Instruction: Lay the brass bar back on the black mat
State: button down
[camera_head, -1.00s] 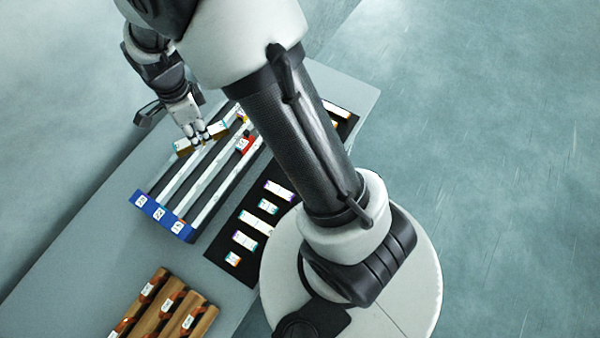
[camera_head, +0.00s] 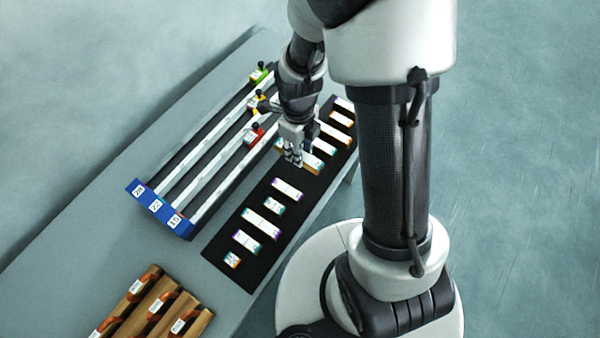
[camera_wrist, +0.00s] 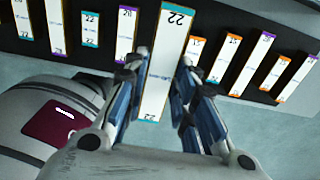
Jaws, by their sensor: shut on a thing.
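My gripper (camera_head: 293,155) is shut on the brass bar (camera_head: 312,158), which has a white label with teal ends. In the wrist view the bar (camera_wrist: 165,60) reads 22 and sits between my gripper's fingers (camera_wrist: 164,60). It looks larger than the bars beside it, so it seems to be above the black mat (camera_head: 315,188). It hangs over the mat's middle, between a purple-ended bar (camera_head: 287,188) and an orange-ended bar (camera_head: 333,134). My fingers hide part of the bar in the head view. I cannot tell whether it touches the mat.
Several other labelled bars lie in a row along the mat. A rack with a blue end (camera_head: 158,207) stands left of the mat, with green, yellow and red stops (camera_head: 253,135). Brown blocks (camera_head: 155,305) lie at the lower left. Grey table (camera_head: 90,215) is clear on the left.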

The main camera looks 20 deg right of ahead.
notch_tip(320, 180, down, 11)
jog(key=b, duration=0.3)
jog(key=shift+f, duration=0.1)
jog(key=shift+f, duration=0.2)
jog(key=c, duration=1.3)
grip_release()
jog(key=shift+r, duration=0.1)
